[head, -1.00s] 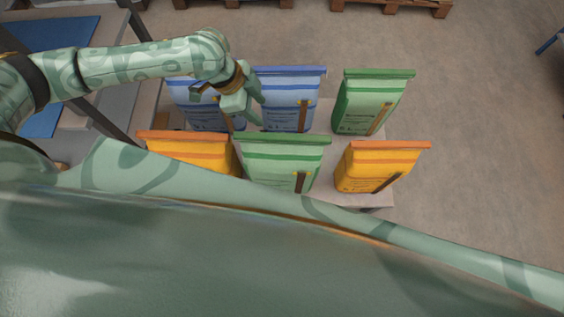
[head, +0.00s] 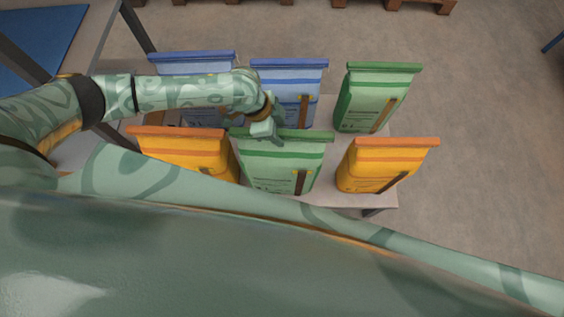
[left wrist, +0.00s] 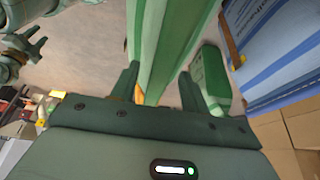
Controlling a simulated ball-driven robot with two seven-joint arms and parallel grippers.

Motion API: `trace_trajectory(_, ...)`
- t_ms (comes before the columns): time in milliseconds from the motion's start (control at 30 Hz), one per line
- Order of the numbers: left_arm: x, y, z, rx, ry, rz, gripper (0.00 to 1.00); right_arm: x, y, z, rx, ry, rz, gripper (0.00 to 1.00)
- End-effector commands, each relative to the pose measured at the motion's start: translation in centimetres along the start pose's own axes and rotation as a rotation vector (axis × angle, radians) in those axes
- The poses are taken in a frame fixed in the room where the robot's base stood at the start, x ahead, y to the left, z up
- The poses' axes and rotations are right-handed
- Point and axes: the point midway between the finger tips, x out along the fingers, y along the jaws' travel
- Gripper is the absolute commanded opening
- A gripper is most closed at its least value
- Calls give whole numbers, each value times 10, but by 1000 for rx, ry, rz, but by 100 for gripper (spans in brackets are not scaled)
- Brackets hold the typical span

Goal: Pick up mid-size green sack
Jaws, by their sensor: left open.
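A light green sack (head: 282,168) stands upright in the front row's middle, with a darker green band at its top. A second, deeper green sack (head: 372,103) stands at the back right. My left gripper (head: 266,130) is open at the top edge of the front green sack. In the left wrist view its fingers (left wrist: 160,78) lie on either side of a green sack's top (left wrist: 165,45), not closed on it. A green gripper-like shape, likely my right gripper (left wrist: 28,45), shows small at the left of that view; its jaws are unclear.
Orange sacks stand left (head: 188,152) and right (head: 378,166) of the front green sack. Blue sacks (head: 290,90) stand close behind, left of the back green sack. All share a low light table (head: 325,192). Open floor (head: 475,150) lies to the right.

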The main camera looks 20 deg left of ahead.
Motion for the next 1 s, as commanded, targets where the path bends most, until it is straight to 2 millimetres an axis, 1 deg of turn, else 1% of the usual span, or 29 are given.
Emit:
trace_trajectory(33,7,0,1,-1,-1,1,45,3,0,1,0,-2,0,36)
trace_trajectory(100,9,0,0,0,0,-1,45,4,0,1,0,-2,0,36)
trace_trajectory(433,8,0,0,0,0,-2,45,2,2,1,-1,-1,2,36)
trace_trajectory(1000,12,-1,2,1,1,-2,45,1,3,1,-2,-1,4,36)
